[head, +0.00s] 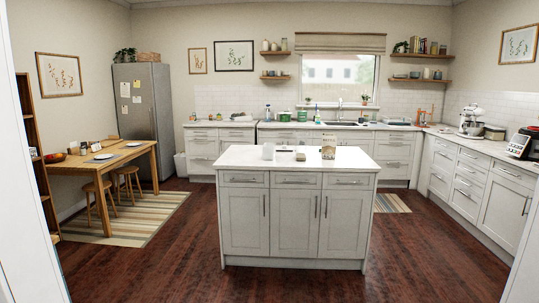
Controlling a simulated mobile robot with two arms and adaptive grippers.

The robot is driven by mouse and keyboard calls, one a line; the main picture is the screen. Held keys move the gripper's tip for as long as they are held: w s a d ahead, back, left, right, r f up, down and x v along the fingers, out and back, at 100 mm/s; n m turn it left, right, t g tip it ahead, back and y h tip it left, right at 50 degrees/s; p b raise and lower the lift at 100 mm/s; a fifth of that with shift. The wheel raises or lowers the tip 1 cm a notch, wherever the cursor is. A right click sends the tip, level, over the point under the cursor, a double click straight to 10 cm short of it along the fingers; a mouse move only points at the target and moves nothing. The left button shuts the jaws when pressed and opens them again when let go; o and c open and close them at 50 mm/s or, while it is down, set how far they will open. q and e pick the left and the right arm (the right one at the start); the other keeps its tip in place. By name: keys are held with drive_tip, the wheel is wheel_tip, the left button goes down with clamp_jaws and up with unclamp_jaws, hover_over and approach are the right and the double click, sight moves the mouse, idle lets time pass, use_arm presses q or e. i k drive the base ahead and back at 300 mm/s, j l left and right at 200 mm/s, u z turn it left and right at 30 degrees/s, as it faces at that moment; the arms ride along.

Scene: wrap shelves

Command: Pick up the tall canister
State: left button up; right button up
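I see the kitchen from a distance, and neither of my grippers is in view. A tan, upright container with dark print (328,146) stands on the right half of the white island top (350,160). A shorter white container (268,151) stands on the left half. Small dark and green items (300,156) lie between them. Some pale jars (265,45) stand on the upper wall shelf left of the window. I cannot tell for sure which of these is the tall canister.
The island cabinet (295,220) stands mid-room with open dark floor (160,265) around it. A wooden table (125,155) with stools (130,180) is at left. Counters line the back and right. White upright panels (30,150) border both picture edges.

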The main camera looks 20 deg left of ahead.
sight(301, 136)
drive_tip(key=i, duration=2.85)
drive_tip(key=l+z, duration=0.05)
drive_tip(key=l, duration=0.05)
